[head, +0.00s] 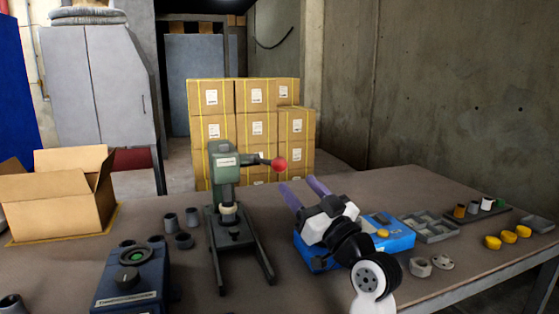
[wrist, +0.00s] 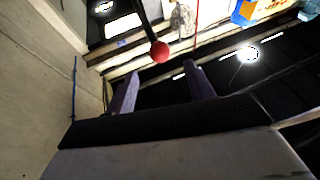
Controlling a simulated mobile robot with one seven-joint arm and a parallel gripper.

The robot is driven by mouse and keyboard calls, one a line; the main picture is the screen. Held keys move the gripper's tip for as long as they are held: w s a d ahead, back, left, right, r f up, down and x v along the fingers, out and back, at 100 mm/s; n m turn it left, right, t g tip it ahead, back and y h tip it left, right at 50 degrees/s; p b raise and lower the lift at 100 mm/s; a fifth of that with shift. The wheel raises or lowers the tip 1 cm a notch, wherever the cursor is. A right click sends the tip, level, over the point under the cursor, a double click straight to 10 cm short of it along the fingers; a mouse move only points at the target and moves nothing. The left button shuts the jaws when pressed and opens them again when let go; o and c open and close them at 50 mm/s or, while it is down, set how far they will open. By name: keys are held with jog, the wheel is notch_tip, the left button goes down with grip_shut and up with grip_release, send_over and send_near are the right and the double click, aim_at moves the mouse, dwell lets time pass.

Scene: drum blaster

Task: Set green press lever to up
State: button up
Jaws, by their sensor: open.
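The green press (head: 223,182) stands on the table left of my gripper in the head view. Its lever (head: 264,161) sticks out to the right, roughly level, and ends in a red ball (head: 280,164). In the wrist view the dark lever (wrist: 146,22) and its red ball (wrist: 160,51) show beyond the fingers, between them in the picture. My gripper (head: 303,191) is open and empty, its two purple fingers pointing up and left, below and right of the ball. It also shows in the wrist view (wrist: 161,82). No contact with the ball shows.
A blue box (head: 400,238) lies behind my gripper. Grey trays (head: 430,227), yellow parts (head: 508,237) and grey rings (head: 419,266) are on the right. A dark blue device (head: 132,280) and an open carton (head: 58,197) are on the left. Stacked cartons (head: 256,130) stand behind the table.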

aim_at(284, 169)
jog(key=p+x, duration=0.1)
jog(key=x, duration=0.8)
grip_shut()
